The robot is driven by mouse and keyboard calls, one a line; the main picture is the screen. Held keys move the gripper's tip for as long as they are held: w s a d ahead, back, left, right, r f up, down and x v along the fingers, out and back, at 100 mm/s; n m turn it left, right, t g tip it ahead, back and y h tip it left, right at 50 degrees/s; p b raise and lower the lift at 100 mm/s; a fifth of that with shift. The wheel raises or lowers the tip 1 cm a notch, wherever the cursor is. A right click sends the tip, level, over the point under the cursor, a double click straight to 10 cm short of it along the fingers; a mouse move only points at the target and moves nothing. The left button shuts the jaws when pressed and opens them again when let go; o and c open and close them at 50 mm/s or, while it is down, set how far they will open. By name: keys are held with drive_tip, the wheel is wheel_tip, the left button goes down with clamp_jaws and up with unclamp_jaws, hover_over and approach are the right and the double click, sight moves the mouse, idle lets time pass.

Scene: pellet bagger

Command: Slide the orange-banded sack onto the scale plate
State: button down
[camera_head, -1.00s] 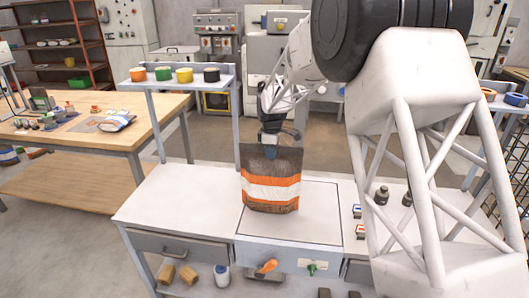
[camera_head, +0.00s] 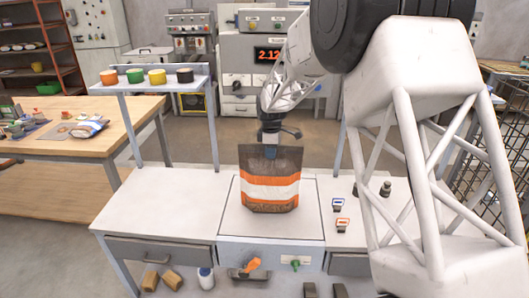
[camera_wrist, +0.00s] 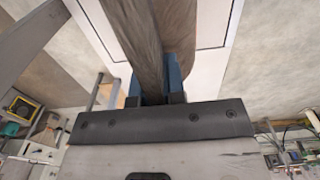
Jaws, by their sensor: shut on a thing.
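The sack (camera_head: 270,187) is dark brown with orange and white bands and stands upright on the white scale plate (camera_head: 229,222), a square with a dark outline set into the bench. It stands near the middle of the plate, toward the back, with bare plate on both sides. My gripper (camera_head: 270,151) is above it, shut on its top edge. In the wrist view the blue-padded fingers (camera_wrist: 154,84) pinch the sack's top (camera_wrist: 145,40). The sack's back and the rear of the plate are hidden.
A red display (camera_head: 268,54) behind reads about 2.12. A shelf (camera_head: 150,86) with several tape rolls stands at the bench's back left. Small blue and orange labelled items (camera_head: 340,224) and dark weights (camera_head: 385,188) sit right of the plate. The bench's left side (camera_head: 160,205) is clear.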

drive_tip(key=shift+d, duration=0.65)
drive_tip(key=c, duration=1.1)
unclamp_jaws()
drive_tip(key=shift+r, duration=3.9)
